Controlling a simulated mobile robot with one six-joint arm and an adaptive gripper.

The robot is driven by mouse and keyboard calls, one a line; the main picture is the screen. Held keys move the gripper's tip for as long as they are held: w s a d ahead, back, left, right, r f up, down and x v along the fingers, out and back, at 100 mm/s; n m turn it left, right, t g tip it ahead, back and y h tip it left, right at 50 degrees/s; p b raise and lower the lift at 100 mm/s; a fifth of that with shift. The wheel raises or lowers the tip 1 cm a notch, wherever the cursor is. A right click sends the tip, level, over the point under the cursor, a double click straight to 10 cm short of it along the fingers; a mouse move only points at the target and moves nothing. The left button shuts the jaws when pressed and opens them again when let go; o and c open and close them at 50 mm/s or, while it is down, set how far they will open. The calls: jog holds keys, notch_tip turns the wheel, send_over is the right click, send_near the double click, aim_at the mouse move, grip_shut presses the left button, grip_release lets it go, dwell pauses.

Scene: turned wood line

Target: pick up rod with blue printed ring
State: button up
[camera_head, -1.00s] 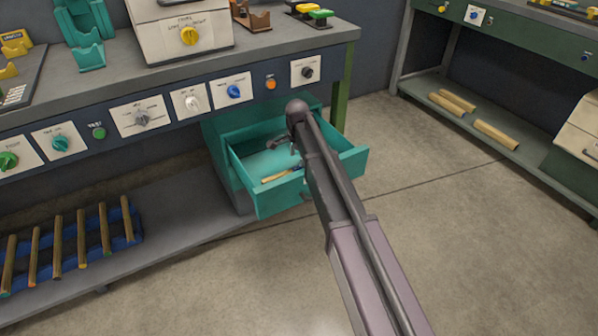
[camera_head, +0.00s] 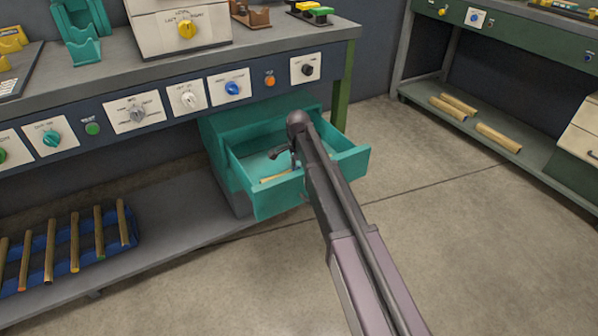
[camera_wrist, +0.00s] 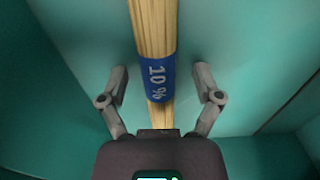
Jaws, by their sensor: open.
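The rod (camera_wrist: 152,28) with a blue printed ring (camera_wrist: 157,77) lies in the open teal drawer (camera_head: 285,202). The ring reads "10 %" in the wrist view. In the head view part of the rod (camera_head: 276,178) shows on the drawer floor, and my arm hides the rest. My gripper (camera_wrist: 160,75) is open, with one finger on each side of the rod at the ring. Gaps show between both fingers and the rod. In the head view my gripper (camera_head: 285,156) is small and inside the drawer's outline.
The drawer walls surround my gripper. The workbench (camera_head: 110,75) with its row of knobs stands above and to the left. A blue rack (camera_head: 88,250) with several rods lies on the lower shelf. More rods (camera_head: 498,137) lie on the right bench's shelf. The floor at front is clear.

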grip_shut()
dwell(0.3)
jog(key=shift+r, duration=0.2)
notch_tip(320, 180, up, 10)
jog(key=p, duration=1)
jog(key=shift+f, duration=0.2)
dwell(0.6)
notch_tip(320, 180, up, 33)
jog(key=p, duration=3.3)
send_over(298, 167)
jog(key=shift+r, duration=0.15)
